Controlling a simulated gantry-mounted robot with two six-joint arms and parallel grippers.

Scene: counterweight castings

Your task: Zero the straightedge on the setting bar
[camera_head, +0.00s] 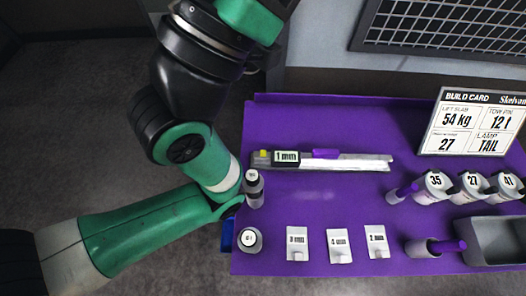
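A silver straightedge (345,166) lies along the upper left part of the purple table. It carries a small display block reading "1 mm" (287,157), with a yellow piece at its left end and a purple grip (326,154) near its middle. I cannot clearly tell a separate setting bar from the straightedge; a pale strip runs along the same length. My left arm comes in from the left, bends beside the table's left edge and leaves at the top, so its gripper is out of view. No part of my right gripper shows.
A build card (473,122) stands at right. The table's middle is clear.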

